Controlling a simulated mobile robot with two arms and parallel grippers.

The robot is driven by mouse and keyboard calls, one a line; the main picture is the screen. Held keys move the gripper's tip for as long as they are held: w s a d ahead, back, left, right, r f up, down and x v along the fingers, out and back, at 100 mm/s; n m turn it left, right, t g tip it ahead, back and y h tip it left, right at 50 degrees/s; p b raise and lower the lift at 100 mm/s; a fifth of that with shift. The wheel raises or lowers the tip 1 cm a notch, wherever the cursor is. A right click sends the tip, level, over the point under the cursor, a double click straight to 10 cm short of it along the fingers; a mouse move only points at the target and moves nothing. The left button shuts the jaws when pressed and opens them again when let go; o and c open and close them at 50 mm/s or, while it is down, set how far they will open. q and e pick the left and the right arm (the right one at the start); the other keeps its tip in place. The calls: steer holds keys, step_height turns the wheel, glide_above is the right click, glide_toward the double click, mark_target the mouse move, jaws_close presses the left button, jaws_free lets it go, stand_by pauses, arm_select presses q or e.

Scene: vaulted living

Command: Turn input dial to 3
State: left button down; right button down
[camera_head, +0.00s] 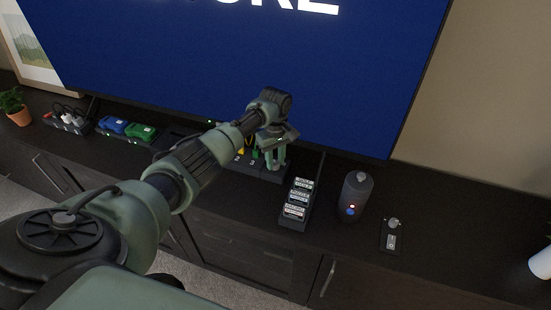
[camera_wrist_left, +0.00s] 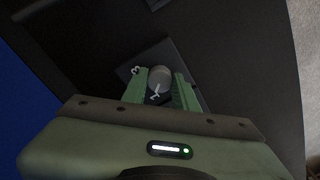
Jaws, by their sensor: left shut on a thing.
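The input dial (camera_wrist_left: 160,78) is a grey round knob on a dark box, seen between my left fingers in the left wrist view. A white "3" mark shows beside it at the upper left, and a white pointer line shows below the knob. My left gripper (camera_wrist_left: 160,88) has one green finger on each side of the knob and is shut on it. In the head view my left gripper (camera_head: 275,160) reaches down at the dark box (camera_head: 266,175) below the screen, and hides the dial. Part of the box's face shows white numbers. My right gripper is not in view.
A large blue screen (camera_head: 240,70) stands close behind the gripper. A rack of labelled cartridges (camera_head: 298,199), a dark cylinder (camera_head: 355,197) and a small switch panel (camera_head: 391,236) stand to the right. Blue (camera_head: 113,125) and green (camera_head: 141,132) cases lie to the left.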

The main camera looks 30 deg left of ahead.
mark_target(275, 163)
arm_select(q)
steer(key=m+p, duration=0.1)
steer(key=m, duration=0.2)
steer(key=shift+r+p, duration=0.15)
steer(key=shift+p, duration=0.2)
steer(key=m+p, duration=0.1)
steer(key=m, duration=0.7)
steer(key=shift+a+m+p, duration=0.1)
steer(key=shift+m+p, duration=0.2)
steer(key=m, duration=0.4)
steer(key=shift+w+m, duration=0.1)
steer(key=shift+m, duration=0.3)
steer(key=c, duration=1.1)
jaws_free()
step_height(275, 163, up, 8)
steer(key=shift+f+p, duration=0.2)
steer(key=shift+p, duration=0.15)
